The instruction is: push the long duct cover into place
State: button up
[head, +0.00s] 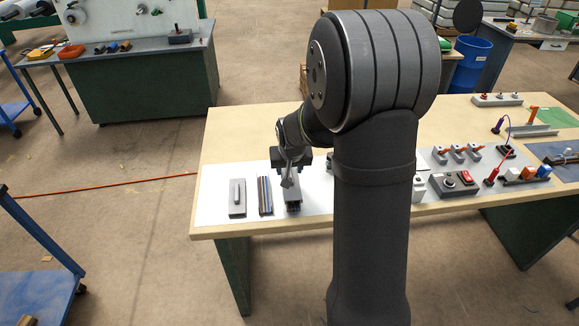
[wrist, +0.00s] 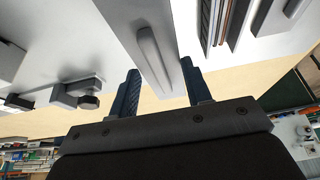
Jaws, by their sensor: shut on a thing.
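My gripper (head: 290,178) is low over the white mat at the table's left part. In the wrist view its two dark blue fingers (wrist: 162,92) are on either side of a pale grey cover (wrist: 125,18) with a raised bar (wrist: 152,55) along its middle; they are shut on it. In the head view the grey piece (head: 293,196) under my gripper has a dark near end, seemingly a slotted duct. My gripper hides its far part. I cannot tell whether the cover is fully seated on it.
Left of my gripper lie several thin strips (head: 264,195) and a grey plate with a raised bar (head: 237,198). Grey blocks (wrist: 75,92) stand on the other side in the wrist view. The table's front left edge is close. My arm hides the table's middle.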

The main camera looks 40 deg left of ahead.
jog(key=shift+f, duration=0.6)
jog(key=o, duration=1.1)
jog(key=shift+c, duration=0.2)
jog(key=v, duration=1.7)
jog(key=shift+r, duration=0.2)
jog(key=shift+d, duration=0.1)
jog(key=x, duration=1.7)
jog(key=shift+f, duration=0.2)
